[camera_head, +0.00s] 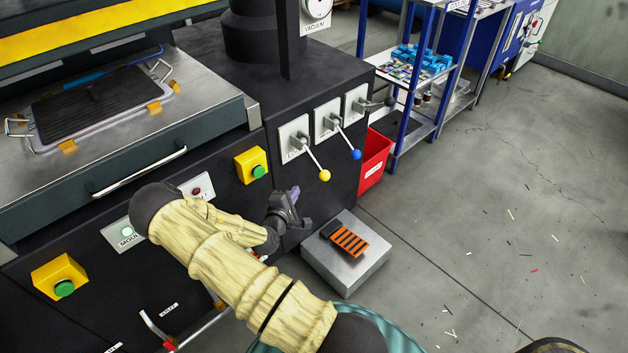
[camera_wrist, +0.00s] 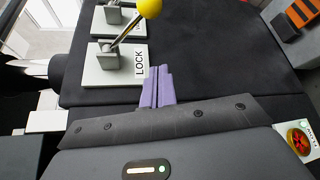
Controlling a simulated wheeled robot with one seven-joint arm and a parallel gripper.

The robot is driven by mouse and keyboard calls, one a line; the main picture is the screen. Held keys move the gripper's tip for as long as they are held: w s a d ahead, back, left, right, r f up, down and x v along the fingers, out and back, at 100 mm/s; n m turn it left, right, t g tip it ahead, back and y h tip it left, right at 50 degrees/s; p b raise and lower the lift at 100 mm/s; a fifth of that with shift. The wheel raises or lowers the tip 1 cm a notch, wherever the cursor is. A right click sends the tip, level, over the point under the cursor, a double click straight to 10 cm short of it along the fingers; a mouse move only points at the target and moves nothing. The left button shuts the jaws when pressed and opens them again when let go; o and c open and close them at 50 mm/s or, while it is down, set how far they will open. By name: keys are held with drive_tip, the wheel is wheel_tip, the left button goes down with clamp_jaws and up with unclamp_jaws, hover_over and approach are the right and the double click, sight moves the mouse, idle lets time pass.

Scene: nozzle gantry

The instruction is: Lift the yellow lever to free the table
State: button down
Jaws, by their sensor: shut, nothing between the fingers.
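The yellow lever (camera_head: 324,175) has a thin metal rod with a yellow ball at its end. Its rod slants down and out from a pale plate on the black machine front. In the wrist view the yellow ball (camera_wrist: 149,8) is at the top edge, and the plate (camera_wrist: 100,76) below it reads LOCK. My gripper (camera_head: 294,192) is below and left of the ball. Its purple fingers (camera_wrist: 160,72) are together and empty, close to the plate's edge and apart from the lever. The metal table (camera_head: 198,92) is at the left, with a long front handle.
A blue-knobbed lever (camera_head: 356,154) is just right of the yellow one, with another dark lever (camera_head: 378,103) beyond. A yellow box with a green button (camera_head: 252,166) is at the left. A grey block (camera_head: 347,272) and a red bin (camera_head: 374,162) stand on the floor.

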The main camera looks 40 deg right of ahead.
sight(314, 160)
drive_tip(key=w+d+p, duration=0.1)
drive_tip(key=d, duration=0.8)
drive_tip(key=shift+w+f, duration=0.25)
drive_tip(key=shift+w, duration=0.15)
drive_tip(key=shift+s+d+r, duration=0.1)
drive_tip(key=shift+r, duration=0.1)
idle(0.4)
